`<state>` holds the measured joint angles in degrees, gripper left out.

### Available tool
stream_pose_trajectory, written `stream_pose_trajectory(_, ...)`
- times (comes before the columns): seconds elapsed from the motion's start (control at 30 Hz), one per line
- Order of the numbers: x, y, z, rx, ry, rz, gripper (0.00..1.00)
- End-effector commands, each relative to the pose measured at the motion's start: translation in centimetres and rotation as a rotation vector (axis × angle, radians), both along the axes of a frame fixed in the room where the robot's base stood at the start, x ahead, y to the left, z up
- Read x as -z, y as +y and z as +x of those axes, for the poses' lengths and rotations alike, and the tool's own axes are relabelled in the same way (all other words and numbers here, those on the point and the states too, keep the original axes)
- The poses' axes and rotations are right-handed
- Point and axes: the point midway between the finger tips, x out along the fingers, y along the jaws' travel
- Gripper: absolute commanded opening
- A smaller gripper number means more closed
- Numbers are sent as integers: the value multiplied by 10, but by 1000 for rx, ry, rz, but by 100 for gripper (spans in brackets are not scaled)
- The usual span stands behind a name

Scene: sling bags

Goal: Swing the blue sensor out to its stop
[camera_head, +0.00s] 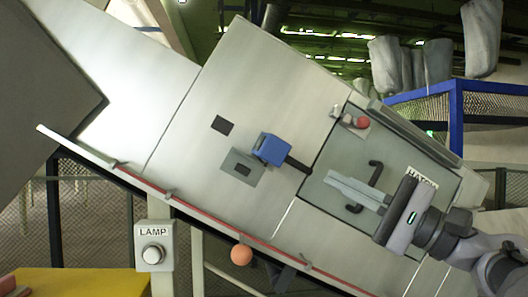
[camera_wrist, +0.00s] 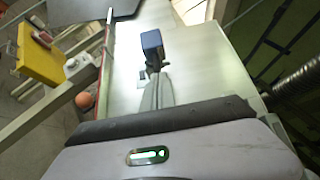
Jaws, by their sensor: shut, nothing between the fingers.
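The blue sensor (camera_head: 272,149) is a small blue box on a short dark arm, set against the tilted pale metal panel (camera_head: 235,80). Its dark arm reaches right toward the edge of the hatch plate. A grey square plate with a dark centre (camera_head: 240,170) lies just left of and below the sensor. My gripper (camera_head: 329,178) is shut and empty, its fingers pointing left toward the sensor's arm, with a small gap in the head view. In the wrist view the sensor (camera_wrist: 152,42) stands straight beyond my fingertips (camera_wrist: 157,74); whether they touch its arm cannot be told.
A hatch (camera_head: 325,165) with a black handle (camera_head: 376,172) lies behind my fingers. A red knob (camera_head: 362,122) sits above it. A red-striped rail (camera_head: 200,217) edges the panel. An orange ball (camera_head: 241,256) and a lamp box (camera_head: 154,246) are below. The panel left of the sensor is mostly clear.

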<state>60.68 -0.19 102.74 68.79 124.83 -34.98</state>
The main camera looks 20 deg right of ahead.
Motion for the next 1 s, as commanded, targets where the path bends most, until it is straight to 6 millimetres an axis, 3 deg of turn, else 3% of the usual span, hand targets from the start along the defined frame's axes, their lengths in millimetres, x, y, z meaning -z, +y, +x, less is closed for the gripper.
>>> stream_pose_trajectory(0.17,-20,23,26,-4,1,-1,0)
stream_pose_trajectory(0.4,-32,49,27,-2,1,0,0)
stream_pose_trajectory(0.8,-32,53,27,-1,2,-1,0)
stream_pose_trajectory(1.0,-39,68,25,-1,0,-2,0)
